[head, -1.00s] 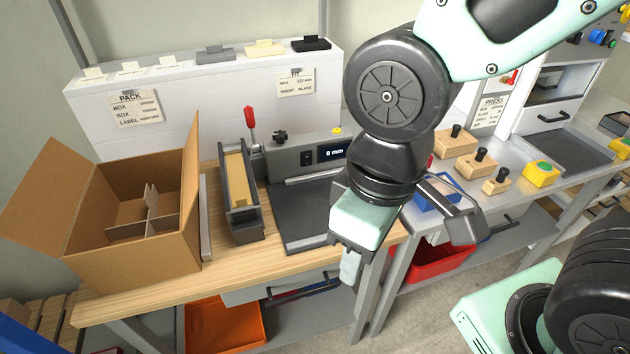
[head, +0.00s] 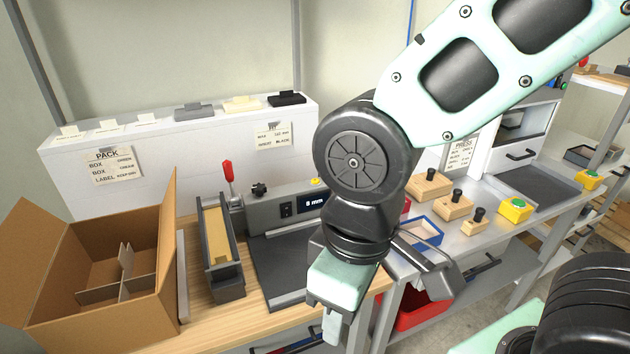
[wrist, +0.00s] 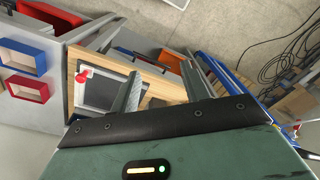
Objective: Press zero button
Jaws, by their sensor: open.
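A grey measuring device (head: 288,210) stands at the back of the wooden bench. It has a small yellow button (head: 316,182) on top and a dark display (head: 314,202) reading "8 mm". A dark plate (head: 270,272) lies in front of it. My gripper (head: 333,318) is open and empty, pointing down at the bench's front right, in front of and apart from the button. In the wrist view its two fingers (wrist: 163,88) stand apart, with the wooden bench behind them. I cannot make out the button in that view.
An open cardboard box (head: 100,310) with dividers stands at the left. A grey holder (head: 222,250) and a red-handled lever (head: 228,172) stand left of the device. At the right, a metal table carries wooden blocks (head: 428,187), a blue-rimmed tray (head: 422,232) and another yellow unit (head: 515,209).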

